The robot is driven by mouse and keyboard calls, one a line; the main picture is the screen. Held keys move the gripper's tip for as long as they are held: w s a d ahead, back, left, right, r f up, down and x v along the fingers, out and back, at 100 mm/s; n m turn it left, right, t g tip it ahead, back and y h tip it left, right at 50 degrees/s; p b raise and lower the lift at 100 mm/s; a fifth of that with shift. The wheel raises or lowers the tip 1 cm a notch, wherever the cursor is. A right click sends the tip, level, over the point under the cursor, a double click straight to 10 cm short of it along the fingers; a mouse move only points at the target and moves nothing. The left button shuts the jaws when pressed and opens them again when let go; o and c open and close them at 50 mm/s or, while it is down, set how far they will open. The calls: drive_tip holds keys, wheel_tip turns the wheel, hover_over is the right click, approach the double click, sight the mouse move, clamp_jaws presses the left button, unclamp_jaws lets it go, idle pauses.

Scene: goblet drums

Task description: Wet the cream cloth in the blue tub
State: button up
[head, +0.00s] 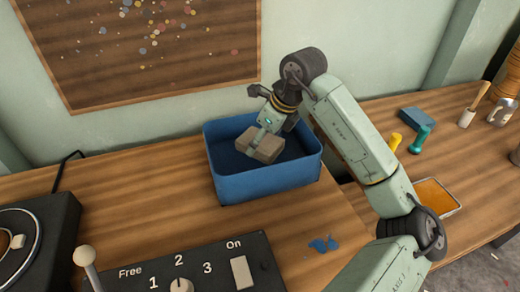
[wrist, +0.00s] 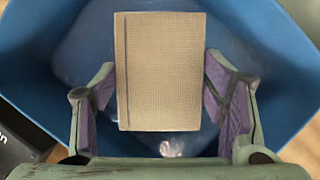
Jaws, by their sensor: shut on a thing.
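The blue tub (head: 262,185) stands on the wooden bench in the head view; its blue wall also fills much of the wrist view (wrist: 290,60). The cream cloth (head: 266,151) is a folded tan-grey block with a woven face, seen flat-on in the wrist view (wrist: 160,70). My gripper (head: 259,139) is shut on the cloth, with a purple-padded finger on each side of it in the wrist view. The cloth is within the tub's outline. A glint shows below it on the tub floor; I cannot tell whether the cloth touches water.
A control panel (head: 205,265) with a dial and switch is at the front, beside a turntable-like device (head: 30,240) at left. Blue splashes (head: 323,244) mark the bench. Right lie a yellow tool (head: 396,142), a teal-handled tool (head: 420,138), a blue block (head: 417,118) and an orange-filled tray (head: 436,195).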

drive_tip(key=shift+r+p, duration=1.85)
drive_tip(key=shift+r, duration=2.3)
wheel_tip(320, 180, up, 4)
drive_tip(key=shift+p, duration=0.8)
